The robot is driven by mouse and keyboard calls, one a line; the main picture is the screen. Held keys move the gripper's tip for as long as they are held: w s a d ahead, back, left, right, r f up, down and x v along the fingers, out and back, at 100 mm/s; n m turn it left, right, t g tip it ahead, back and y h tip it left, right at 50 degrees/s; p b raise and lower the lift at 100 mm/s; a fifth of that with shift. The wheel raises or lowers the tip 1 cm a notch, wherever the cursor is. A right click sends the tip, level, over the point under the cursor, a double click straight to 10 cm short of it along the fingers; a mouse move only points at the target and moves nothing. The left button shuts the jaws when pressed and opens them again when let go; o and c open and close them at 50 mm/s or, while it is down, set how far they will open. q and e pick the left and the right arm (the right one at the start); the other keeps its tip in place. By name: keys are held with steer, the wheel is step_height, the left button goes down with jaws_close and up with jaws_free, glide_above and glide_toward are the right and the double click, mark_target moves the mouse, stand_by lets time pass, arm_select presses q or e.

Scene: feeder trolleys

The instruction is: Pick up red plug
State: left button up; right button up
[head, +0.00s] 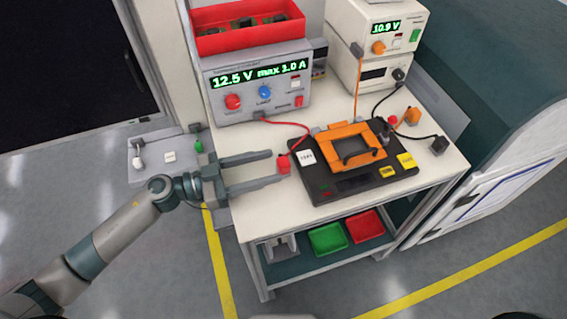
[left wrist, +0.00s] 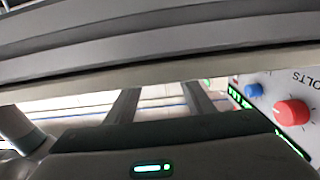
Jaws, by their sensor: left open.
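The red plug (head: 284,165) rests at the left edge of the black fixture on the trolley top. A red cable runs from it to the front of the 12.5 V power supply (head: 258,92). My left gripper (head: 277,168) is open and empty, its two fingers pointing right toward the plug. The fingertips appear close to the plug; whether it lies between them I cannot tell. In the left wrist view the plug does not show; the supply's red knob (left wrist: 292,111) and blue knob (left wrist: 253,90) do. My right gripper is not in view.
The black fixture (head: 325,186) carries an orange clamp frame (head: 341,132). A red bin (head: 240,39) sits on the supply. A second supply (head: 361,36) stands at the back, with cables and plugs at right. Green (head: 327,240) and red (head: 364,227) trays lie on the lower shelf.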

mark_target(277, 164)
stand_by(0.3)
arm_select(q)
steer(key=shift+w+d+p, duration=0.25)
steer(key=shift+d+p, duration=0.1)
steer(key=shift+d, duration=0.25)
steer(key=shift+f+p+x, duration=0.15)
steer(key=shift+p+x, duration=0.15)
steer(key=shift+x, duration=0.7)
steer(key=shift+f+p+x, duration=0.2)
steer(key=shift+p+x, duration=0.05)
steer(key=shift+x, duration=0.7)
steer(key=shift+w, duration=0.1)
steer(key=shift+c, duration=0.2)
jaws_close()
step_height(277, 164, up, 10)
steer(key=shift+p, duration=0.7)
